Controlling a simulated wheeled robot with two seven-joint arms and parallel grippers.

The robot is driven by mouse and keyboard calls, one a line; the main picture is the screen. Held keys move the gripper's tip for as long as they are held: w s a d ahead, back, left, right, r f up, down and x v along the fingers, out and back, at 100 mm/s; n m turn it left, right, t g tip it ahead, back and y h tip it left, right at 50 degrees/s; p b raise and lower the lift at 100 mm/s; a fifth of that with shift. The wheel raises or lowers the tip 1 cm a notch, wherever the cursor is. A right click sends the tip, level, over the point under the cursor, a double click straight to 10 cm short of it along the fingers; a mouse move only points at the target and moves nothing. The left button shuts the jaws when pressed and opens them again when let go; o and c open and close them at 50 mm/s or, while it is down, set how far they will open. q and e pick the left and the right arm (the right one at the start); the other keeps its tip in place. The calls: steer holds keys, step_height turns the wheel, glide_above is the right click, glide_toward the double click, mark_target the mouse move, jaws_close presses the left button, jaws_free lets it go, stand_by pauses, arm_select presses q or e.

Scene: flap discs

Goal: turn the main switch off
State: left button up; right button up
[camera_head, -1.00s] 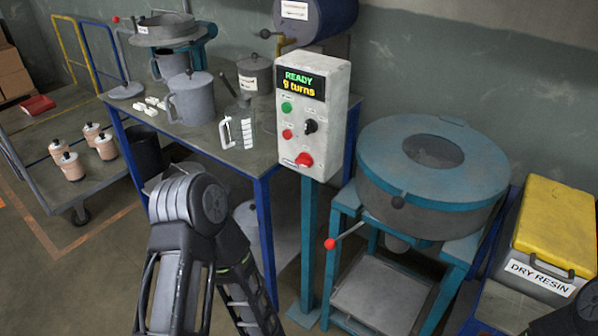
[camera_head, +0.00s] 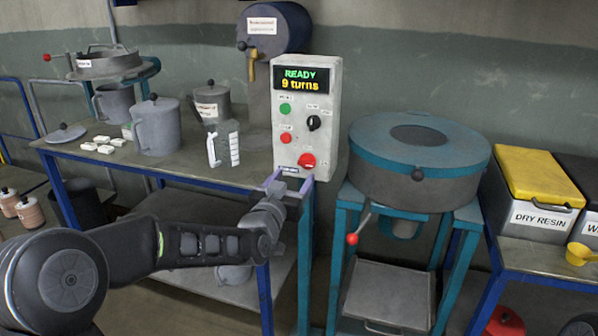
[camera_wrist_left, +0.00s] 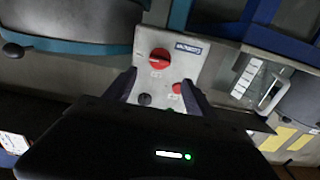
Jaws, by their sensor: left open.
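The grey control box (camera_head: 335,100) stands on a teal post, with its display lit "READY 9 turns". The red rotary main switch (camera_head: 307,161) is at the bottom of its face, and it also shows in the left wrist view (camera_wrist_left: 160,57). My left gripper (camera_head: 290,184) is open and empty, just below and in front of the switch. In the left wrist view its fingers (camera_wrist_left: 158,88) lie either side of the lower panel, apart from the red knob. My right gripper is out of view.
A green button (camera_head: 285,108), a red button (camera_head: 286,138) and a black knob (camera_head: 314,123) sit above the switch. A teal sieve machine (camera_head: 420,165) is close at right. The bench (camera_head: 190,172) with jugs is at left.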

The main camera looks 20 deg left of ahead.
mark_target(305, 164)
arm_select(q)
steer(key=shift+w+d+f, duration=0.1)
steer(key=shift+w+d, duration=0.1)
steer(key=shift+w, duration=1.75)
steer(key=shift+w+d+f, duration=0.1)
steer(key=shift+w+d, duration=0.1)
steer(key=shift+w, duration=1.75)
steer(key=shift+c, duration=0.2)
steer(key=c, duration=1.3)
